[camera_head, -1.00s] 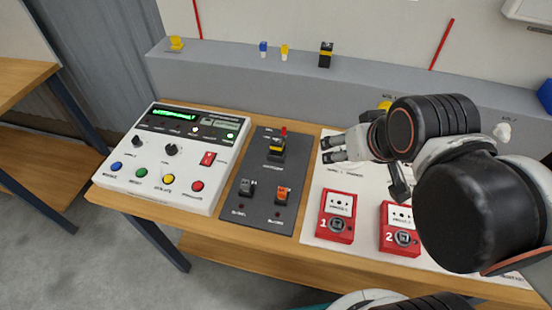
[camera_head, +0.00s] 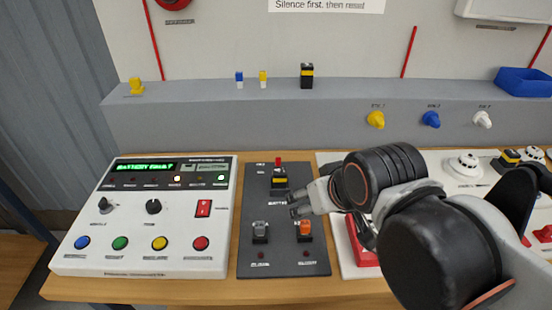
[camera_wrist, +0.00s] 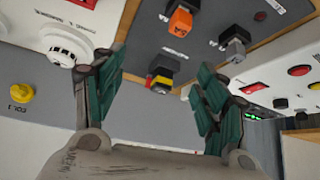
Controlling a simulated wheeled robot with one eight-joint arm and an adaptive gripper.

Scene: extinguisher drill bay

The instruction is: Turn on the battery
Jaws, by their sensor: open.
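The battery switch (camera_head: 278,181) is a black and yellow block near the top of the dark panel (camera_head: 253,207), with a red piece just behind it. My gripper (camera_head: 294,204) is open and empty, reaching over the dark panel's right edge, just right of and in front of the switch in the head view. In the wrist view the switch (camera_wrist: 160,78) shows between my two open green-padded fingers, apart from them. The label beside it is partly covered by my gripper in the head view.
A white control panel (camera_head: 60,262) with a lit green display stands left. A grey switch (camera_head: 260,231) and an orange switch (camera_head: 305,230) sit in front of the battery switch. A red call point (camera_head: 358,245) is partly hidden by my arm. A grey ledge (camera_head: 200,128) runs behind.

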